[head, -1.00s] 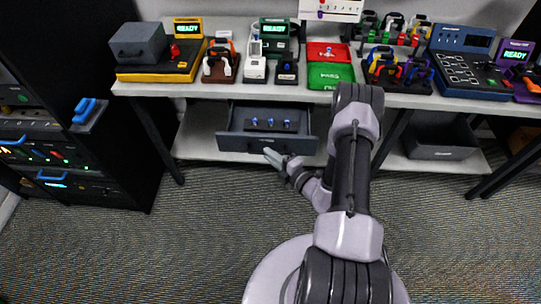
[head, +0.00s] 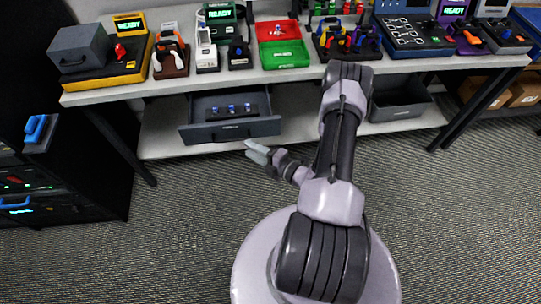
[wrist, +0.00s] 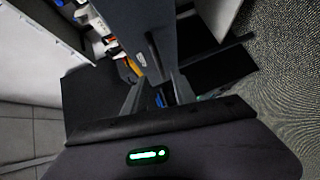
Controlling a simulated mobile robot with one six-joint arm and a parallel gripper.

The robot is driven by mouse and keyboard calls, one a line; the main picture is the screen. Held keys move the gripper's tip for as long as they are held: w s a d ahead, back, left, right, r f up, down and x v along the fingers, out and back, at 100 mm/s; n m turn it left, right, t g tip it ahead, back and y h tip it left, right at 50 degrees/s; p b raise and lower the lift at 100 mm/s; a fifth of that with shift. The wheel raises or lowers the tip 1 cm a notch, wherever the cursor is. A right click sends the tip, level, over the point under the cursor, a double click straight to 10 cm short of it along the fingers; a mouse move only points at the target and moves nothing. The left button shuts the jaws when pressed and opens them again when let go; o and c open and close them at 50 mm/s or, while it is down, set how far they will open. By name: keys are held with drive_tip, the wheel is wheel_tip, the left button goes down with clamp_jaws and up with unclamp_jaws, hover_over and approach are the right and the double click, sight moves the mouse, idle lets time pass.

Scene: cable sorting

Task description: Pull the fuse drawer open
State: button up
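The fuse drawer (head: 206,133) is a dark grey box standing pulled out beneath the bench. Its inside is visible, with a black strip carrying blue-topped fuses (head: 231,107). My gripper (head: 251,149) is just in front of the drawer's front panel, slightly right of its middle, and appears apart from it. In the wrist view, the two grey fingers (wrist: 157,94) are spread with a gap between them. A dark panel beyond them, probably the drawer front (wrist: 165,35), fills the upper middle. The gripper looks empty. Whether a fingertip touches the panel is unclear.
The bench top (head: 300,76) above holds consoles, trays and cable devices. A dark bin (head: 400,108) stands on the lower shelf to the right. A black cabinet (head: 95,180) stands at the left. The carpeted floor (head: 190,220) in front is clear.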

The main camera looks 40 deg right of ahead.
drive_tip(key=p+v, duration=0.1)
drive_tip(key=v, duration=0.9)
drive_tip(key=shift+s+p, duration=0.15)
drive_tip(key=shift+p, duration=0.2)
